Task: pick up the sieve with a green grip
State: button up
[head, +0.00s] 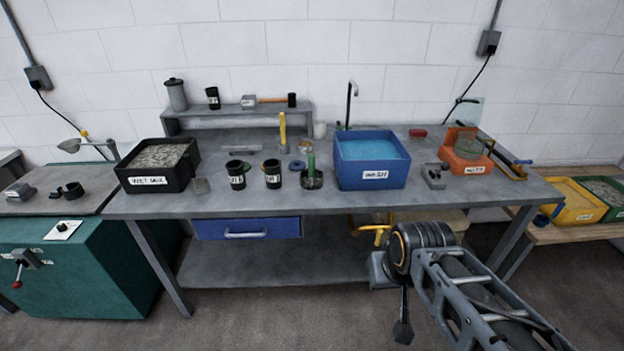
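A green upright grip (311,164) rises from a low dark round piece (312,179) on the grey workbench, just left of the blue tub. It looks like the sieve with a green grip, but its mesh is too small to make out. My arm reaches in from the lower right, in front of the bench. My gripper (403,331) seems to be the dark end hanging below the arm's black joint, low and well away from the green grip. Its fingers cannot be made out.
The blue tub (372,178) stands right of the green grip, and two labelled black cups (236,181) (273,181) stand left. A yellow upright handle (283,130) is behind. A black bin (131,180) and orange box (462,165) stand farther out. The bench's front edge (300,212) lies between.

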aim_at(312, 167)
jog(key=z, duration=0.55)
jog(key=i, duration=0.75)
jog(key=u, duration=2.5)
